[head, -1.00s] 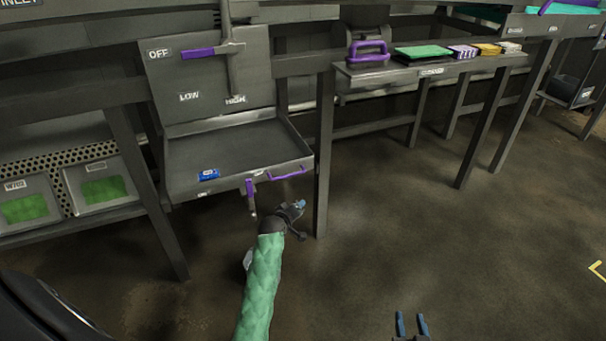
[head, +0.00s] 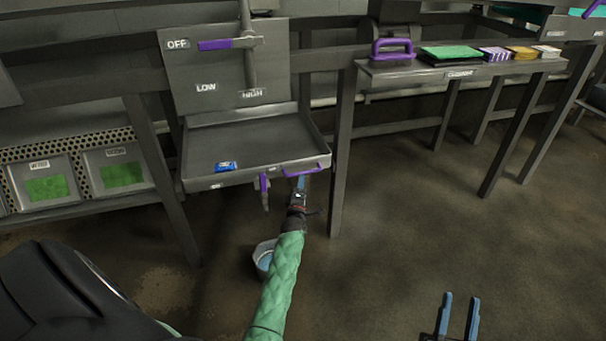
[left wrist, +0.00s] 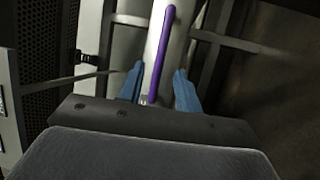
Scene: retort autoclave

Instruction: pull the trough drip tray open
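The trough drip tray (head: 265,150) is a shallow dark grey tray below the OFF/LOW/HIGH panel. A purple bar handle (head: 308,171) is on the right part of its front edge. My left gripper (head: 301,183) is just below and in front of this handle. In the left wrist view the purple handle (left wrist: 163,50) runs lengthwise between the two blue fingers of my left gripper (left wrist: 160,85), which stand apart with gaps on both sides. I cannot tell how deep the handle sits between them. My right gripper (head: 457,316) is open and empty over the floor, far from the tray.
A small blue item (head: 226,166) lies in the tray. A purple-handled valve (head: 264,184) hangs at the tray front, left of the handle. A bucket (head: 263,257) stands on the floor beside my left arm. A table leg (head: 341,150) is close on the right. Floor at right is clear.

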